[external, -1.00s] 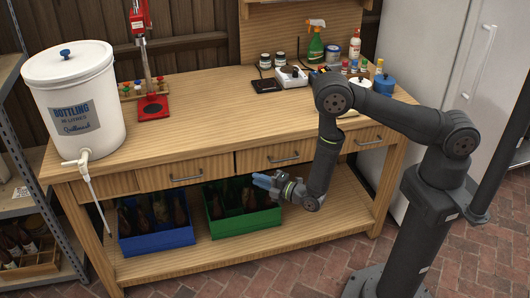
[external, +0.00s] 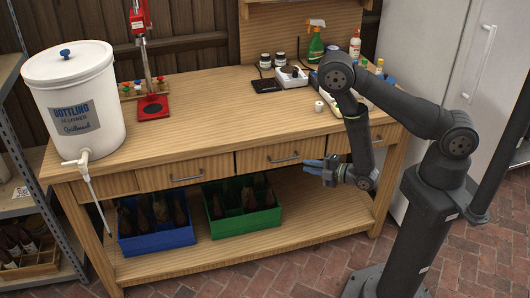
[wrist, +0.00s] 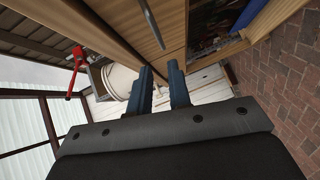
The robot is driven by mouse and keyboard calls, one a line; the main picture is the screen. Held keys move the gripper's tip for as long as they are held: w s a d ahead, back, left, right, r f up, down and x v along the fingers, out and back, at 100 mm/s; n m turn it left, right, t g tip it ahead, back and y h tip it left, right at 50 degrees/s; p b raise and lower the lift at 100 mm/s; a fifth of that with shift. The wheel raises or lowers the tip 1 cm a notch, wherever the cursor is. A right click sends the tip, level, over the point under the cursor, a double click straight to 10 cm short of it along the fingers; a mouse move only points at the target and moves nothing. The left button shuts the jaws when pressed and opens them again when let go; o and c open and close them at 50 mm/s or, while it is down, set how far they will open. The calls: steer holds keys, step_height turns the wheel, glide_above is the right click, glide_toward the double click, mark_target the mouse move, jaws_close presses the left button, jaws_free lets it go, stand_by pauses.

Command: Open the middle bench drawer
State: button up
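The middle bench drawer (external: 267,161) is closed, its front flush with the bench, with a silver bar handle (external: 284,160). My gripper (external: 308,168) is in front of the bench, just right of and slightly below that handle, with its blue fingers pointing left along the drawer fronts. In the wrist view my gripper (wrist: 160,80) has its two fingers apart with nothing between them. A silver bar handle (wrist: 152,22) shows above the fingers there, apart from them.
The left drawer (external: 170,175) is closed. A blue crate (external: 155,241) and a green crate (external: 242,224) of bottles stand on the lower shelf. A white bottling bucket (external: 75,105) stands on the bench's left end. The space before the drawers is free left of my gripper.

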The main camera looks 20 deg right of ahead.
mark_target(282, 160)
steer(key=x, duration=1.1)
steer(key=shift+w+a+f, duration=0.1)
steer(key=shift+w+a, duration=0.15)
steer(key=shift+c, duration=0.5)
jaws_close()
